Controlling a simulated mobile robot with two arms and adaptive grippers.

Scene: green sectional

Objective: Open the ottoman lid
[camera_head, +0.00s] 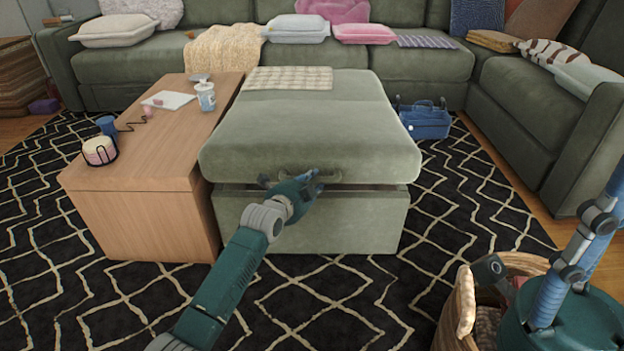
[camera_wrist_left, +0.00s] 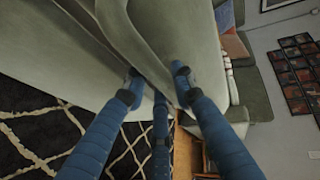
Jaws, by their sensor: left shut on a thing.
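The green ottoman has a thick padded lid (camera_head: 310,125) with a dark handle (camera_head: 268,181) on its front edge. A narrow dark gap shows between the lid and the ottoman base (camera_head: 345,225), and the lid sits slightly tilted. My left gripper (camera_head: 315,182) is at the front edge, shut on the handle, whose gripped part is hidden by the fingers.
A wooden side table (camera_head: 150,150) with a cup (camera_head: 206,97) and small items adjoins the ottoman's left side. A checkered cloth (camera_head: 288,78) lies on the lid's back. A blue bag (camera_head: 425,120) stands right; a wicker basket (camera_head: 466,310) is by my right arm. The sofa (camera_head: 415,68) is behind.

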